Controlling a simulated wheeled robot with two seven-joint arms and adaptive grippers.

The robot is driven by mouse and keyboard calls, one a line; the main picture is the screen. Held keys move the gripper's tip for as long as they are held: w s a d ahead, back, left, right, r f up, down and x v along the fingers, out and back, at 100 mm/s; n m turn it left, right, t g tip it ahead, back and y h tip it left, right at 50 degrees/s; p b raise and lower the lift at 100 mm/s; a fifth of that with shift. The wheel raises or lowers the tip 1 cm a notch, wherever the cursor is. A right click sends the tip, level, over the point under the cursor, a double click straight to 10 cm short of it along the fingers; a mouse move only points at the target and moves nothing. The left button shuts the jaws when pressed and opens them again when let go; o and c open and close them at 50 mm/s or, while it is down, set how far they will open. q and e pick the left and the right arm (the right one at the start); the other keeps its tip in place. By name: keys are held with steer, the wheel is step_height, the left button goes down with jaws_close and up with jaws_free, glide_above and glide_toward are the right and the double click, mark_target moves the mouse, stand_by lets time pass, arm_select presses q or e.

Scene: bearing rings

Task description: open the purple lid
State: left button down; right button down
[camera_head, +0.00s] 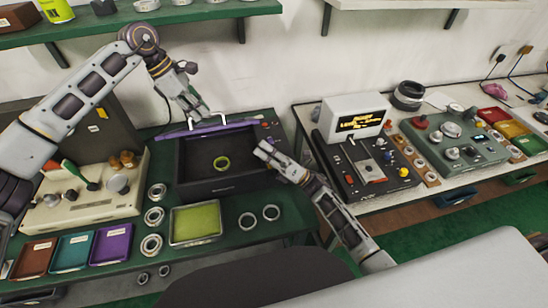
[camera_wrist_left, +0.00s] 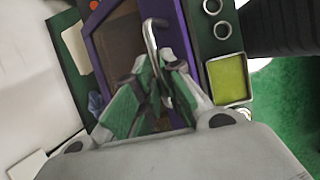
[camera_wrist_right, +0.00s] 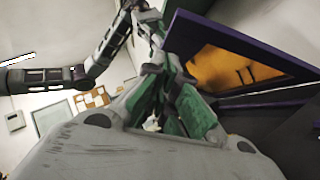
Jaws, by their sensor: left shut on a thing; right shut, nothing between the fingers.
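The purple lid (camera_head: 185,133) is raised at the back of a black box (camera_head: 225,187) and shows almost edge-on in the head view. The right wrist view shows the purple-framed lid (camera_wrist_right: 190,30) tilted up, with an amber window. My left gripper (camera_head: 203,115) is shut on the lid's pale bent handle (camera_wrist_left: 152,40), above the lid. My right gripper (camera_head: 262,150) is shut and empty beside the box's right side.
A green tray (camera_head: 195,222) and several metal rings (camera_head: 152,243) lie in front of the box. Coloured trays (camera_head: 110,243) and a beige machine (camera_head: 85,208) stand to the left. A black control panel (camera_head: 370,170) stands on the right table. A green shelf (camera_head: 160,18) hangs above.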

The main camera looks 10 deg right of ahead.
arm_select(q)
steer(key=shift+w+a+f, duration=0.15)
steer(key=shift+f, duration=0.2)
arm_select(e)
steer(key=shift+w+a+r, duration=0.2)
steer(key=shift+w+r, duration=0.5)
steer(key=shift+r, duration=0.25)
steer(key=shift+w+a+r, duration=0.15)
steer(key=shift+w+r, duration=0.5)
steer(key=shift+r, duration=0.25)
arm_select(q)
steer(key=shift+f, duration=0.1)
arm_select(e)
steer(key=shift+w+d+r, duration=0.1)
steer(key=shift+w+r, duration=0.5)
steer(key=shift+r, duration=0.3)
arm_select(q)
steer(key=c, duration=1.9)
jaws_free()
steer(key=o, duration=0.4)
steer(key=shift+w, duration=0.2)
arm_select(e)
steer(key=shift+w+f, duration=0.2)
arm_select(q)
steer(key=shift+r, duration=0.25)
